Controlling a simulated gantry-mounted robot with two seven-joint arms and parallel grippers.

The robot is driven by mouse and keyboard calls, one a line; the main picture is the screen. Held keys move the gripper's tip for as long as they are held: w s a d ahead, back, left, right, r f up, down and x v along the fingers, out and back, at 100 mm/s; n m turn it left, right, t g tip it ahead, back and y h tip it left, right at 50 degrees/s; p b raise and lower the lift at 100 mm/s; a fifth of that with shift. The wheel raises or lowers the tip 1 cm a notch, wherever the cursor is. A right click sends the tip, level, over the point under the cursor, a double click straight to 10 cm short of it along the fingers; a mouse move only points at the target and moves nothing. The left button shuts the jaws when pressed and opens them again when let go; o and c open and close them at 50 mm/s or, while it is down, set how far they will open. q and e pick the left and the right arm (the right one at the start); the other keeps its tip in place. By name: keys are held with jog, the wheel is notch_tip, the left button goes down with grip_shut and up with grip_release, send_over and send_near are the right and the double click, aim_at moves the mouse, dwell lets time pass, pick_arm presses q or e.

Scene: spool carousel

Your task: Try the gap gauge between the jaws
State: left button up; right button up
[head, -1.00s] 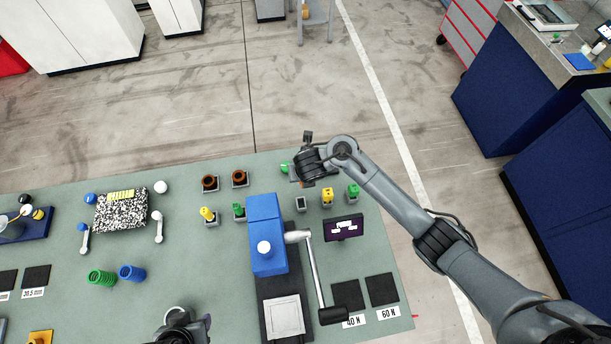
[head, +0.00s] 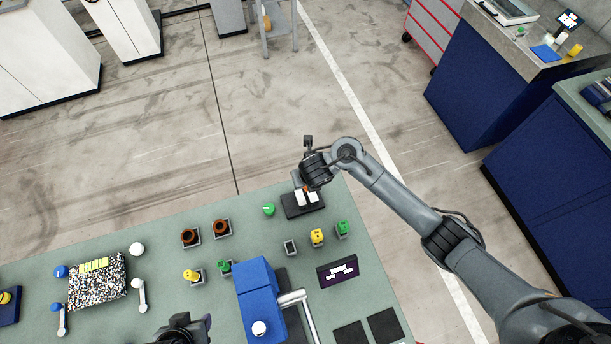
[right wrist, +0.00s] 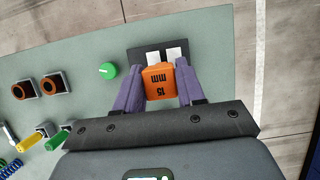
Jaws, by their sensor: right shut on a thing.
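My right gripper (head: 307,187) is at the far edge of the bench, shut on the orange gap gauge (right wrist: 159,82), which is marked 15 mm. Its purple fingers sit on both sides of the gauge in the right wrist view. Two white jaws (head: 305,197) stand on a black base (head: 292,211). In the right wrist view the jaws (right wrist: 175,53) show just beyond the gauge, with a narrow dark gap between them. The gauge covers their near part; I cannot tell whether it touches them. My left gripper (head: 183,330) is at the bottom edge, its fingertips unclear.
A green knob (head: 268,209) stands left of the jaws. Brown-orange spools (head: 221,228), yellow and green pieces in holders (head: 317,237), a dark display (head: 338,272) and a blue press (head: 262,295) stand nearer. A speckled block (head: 97,285) lies left.

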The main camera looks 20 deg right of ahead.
jog(key=shift+w+r, duration=0.1)
jog(key=shift+r, duration=0.05)
notch_tip(320, 180, down, 5)
jog(key=b, duration=0.4)
jog(key=shift+f, duration=0.3)
dwell(0.5)
dwell(0.6)
jog(key=shift+f+b, duration=0.3)
jog(key=shift+b, duration=0.15)
jog(key=shift+r, duration=0.2)
dwell(0.7)
